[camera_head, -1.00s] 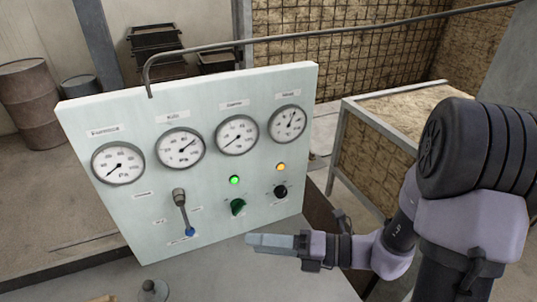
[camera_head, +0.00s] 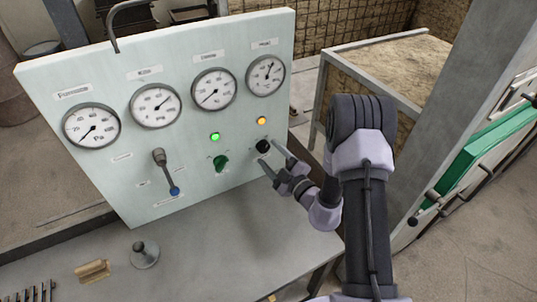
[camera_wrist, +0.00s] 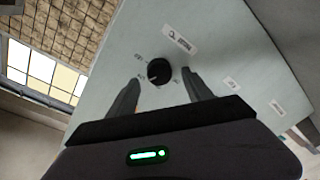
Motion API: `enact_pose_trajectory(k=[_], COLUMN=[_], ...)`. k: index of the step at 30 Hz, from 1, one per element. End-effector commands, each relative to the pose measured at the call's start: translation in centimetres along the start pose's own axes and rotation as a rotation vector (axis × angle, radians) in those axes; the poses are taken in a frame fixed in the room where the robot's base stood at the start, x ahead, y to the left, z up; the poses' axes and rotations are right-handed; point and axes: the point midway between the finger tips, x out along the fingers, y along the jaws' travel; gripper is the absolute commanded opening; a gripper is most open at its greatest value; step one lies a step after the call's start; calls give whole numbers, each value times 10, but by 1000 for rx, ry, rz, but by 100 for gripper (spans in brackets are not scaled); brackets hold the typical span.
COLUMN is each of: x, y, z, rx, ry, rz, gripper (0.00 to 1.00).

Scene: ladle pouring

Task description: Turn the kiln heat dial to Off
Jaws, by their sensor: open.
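The pale control panel (camera_head: 120,185) stands upright on the bench with a row of gauges, two lamps, two dials and a lever. A black dial (camera_head: 263,146) sits at its right side below a lit orange lamp (camera_head: 262,120). A green dial (camera_head: 220,163) sits to its left below a lit green lamp (camera_head: 214,137). My gripper (camera_head: 270,157) is open at the black dial. In the wrist view the black dial (camera_wrist: 159,71) lies between and just beyond my fingertips (camera_wrist: 161,76), with small markings around it. I cannot read which label is the kiln's or whether the fingers touch the dial.
A lever with a blue knob (camera_head: 174,190) is on the panel's left half. A grey weight-like object (camera_head: 145,255) and a wooden block (camera_head: 93,271) lie on the bench (camera_head: 215,260). A green-panelled rack (camera_head: 470,160) stands at right. The bench before the panel is mostly clear.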

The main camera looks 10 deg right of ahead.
Motion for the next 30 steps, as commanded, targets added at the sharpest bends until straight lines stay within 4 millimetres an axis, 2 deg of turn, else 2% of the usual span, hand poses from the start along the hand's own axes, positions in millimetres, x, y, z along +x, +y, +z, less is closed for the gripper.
enact_pose_trajectory(k=[5, 13, 22, 30], x=[16, 18, 17, 17], y=[0, 0, 0, 1], z=[0, 0, 0, -1], rx=[0, 0, 0, -29], ry=[0, 0, 0, -3], rz=[1, 0, 0, -3], gripper=[59, 59, 0, 0])
